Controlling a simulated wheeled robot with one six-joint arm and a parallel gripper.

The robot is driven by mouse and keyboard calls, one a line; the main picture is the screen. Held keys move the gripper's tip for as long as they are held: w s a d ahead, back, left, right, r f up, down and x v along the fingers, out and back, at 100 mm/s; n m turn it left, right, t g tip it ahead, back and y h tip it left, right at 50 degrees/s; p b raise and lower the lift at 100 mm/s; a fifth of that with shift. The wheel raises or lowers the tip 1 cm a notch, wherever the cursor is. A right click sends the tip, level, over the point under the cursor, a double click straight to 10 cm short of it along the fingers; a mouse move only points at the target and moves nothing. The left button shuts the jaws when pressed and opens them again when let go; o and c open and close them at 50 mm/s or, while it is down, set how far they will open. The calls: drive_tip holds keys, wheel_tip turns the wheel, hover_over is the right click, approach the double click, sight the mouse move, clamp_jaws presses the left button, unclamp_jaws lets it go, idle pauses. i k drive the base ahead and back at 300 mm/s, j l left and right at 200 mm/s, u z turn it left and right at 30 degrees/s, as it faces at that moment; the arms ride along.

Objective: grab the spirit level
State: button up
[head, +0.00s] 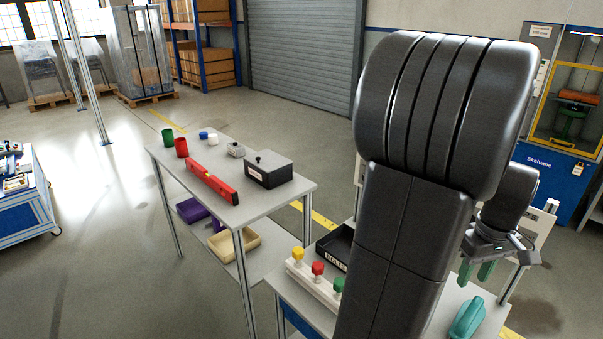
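The spirit level (212,182) is a long red bar lying on the grey top of a tall table (233,211) at the left. It runs slantwise, its near end close to the table's front edge. My gripper (486,270) is far to the right of it, partly behind my dark arm, and points down above a second table. Its green fingers show a gap between them, with nothing seen held.
The second table holds a button panel (315,282), a black tray (336,246) and a teal object (467,319).

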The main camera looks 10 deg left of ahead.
sight(226, 191)
drive_tip(key=i+j+u, duration=0.3)
drive_tip(key=j+u, duration=0.2)
drive_tip(key=i+j+u, duration=0.5)
drive_tip(key=i+j, duration=0.45)
drive_tip(key=i+j+u, duration=0.1)
drive_tip(key=i+j, duration=0.3)
drive_tip(key=i, duration=0.3)
